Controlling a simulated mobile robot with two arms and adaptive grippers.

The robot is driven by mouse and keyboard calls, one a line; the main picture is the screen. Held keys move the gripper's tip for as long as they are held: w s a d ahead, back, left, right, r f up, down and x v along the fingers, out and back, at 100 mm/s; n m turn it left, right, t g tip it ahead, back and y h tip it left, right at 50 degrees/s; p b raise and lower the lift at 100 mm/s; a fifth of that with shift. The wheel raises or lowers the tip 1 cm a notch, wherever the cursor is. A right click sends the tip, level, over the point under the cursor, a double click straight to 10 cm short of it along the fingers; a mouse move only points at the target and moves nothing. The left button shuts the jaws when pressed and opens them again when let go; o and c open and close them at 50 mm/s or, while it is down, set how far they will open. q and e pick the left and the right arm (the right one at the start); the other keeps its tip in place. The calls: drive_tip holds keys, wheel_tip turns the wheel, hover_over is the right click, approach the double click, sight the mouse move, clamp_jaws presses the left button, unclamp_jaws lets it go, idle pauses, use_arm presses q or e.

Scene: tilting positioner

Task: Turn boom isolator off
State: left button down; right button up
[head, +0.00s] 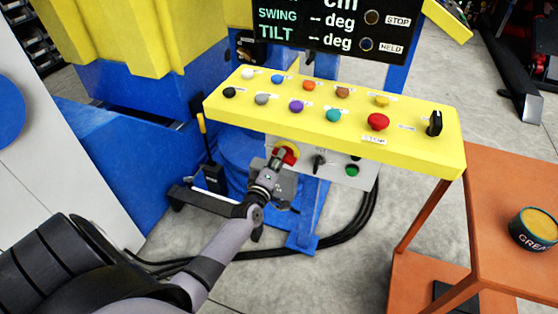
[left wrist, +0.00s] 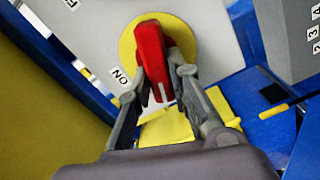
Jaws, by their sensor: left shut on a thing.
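The isolator is a red handle (left wrist: 150,45) on a round yellow disc (left wrist: 186,38), set in a light grey panel. In the head view the red handle (head: 289,156) shows just past my left gripper (head: 278,165), below the yellow button console. In the left wrist view my left gripper (left wrist: 158,82) has one finger on each side of the handle and is shut on it. An "ON" label (left wrist: 121,77) is beside the disc, to the lower left. Another label at the upper left is cut off. My right gripper is not in view.
The yellow console (head: 415,148) with coloured buttons overhangs the grey panel (head: 335,166), which also has a black switch (head: 319,163) and green buttons. A black display (head: 335,25) stands above. An orange cart (head: 505,185) with a grease tin (head: 535,230) is at right.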

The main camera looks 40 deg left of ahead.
use_arm(q)
drive_tip(key=n, duration=0.2)
drive_tip(key=n+b, duration=0.1)
drive_tip(key=shift+f+n, duration=0.25)
drive_tip(key=shift+n, duration=0.15)
idle(0.4)
drive_tip(key=c, duration=1.5)
unclamp_jaws()
drive_tip(key=v, duration=1.2)
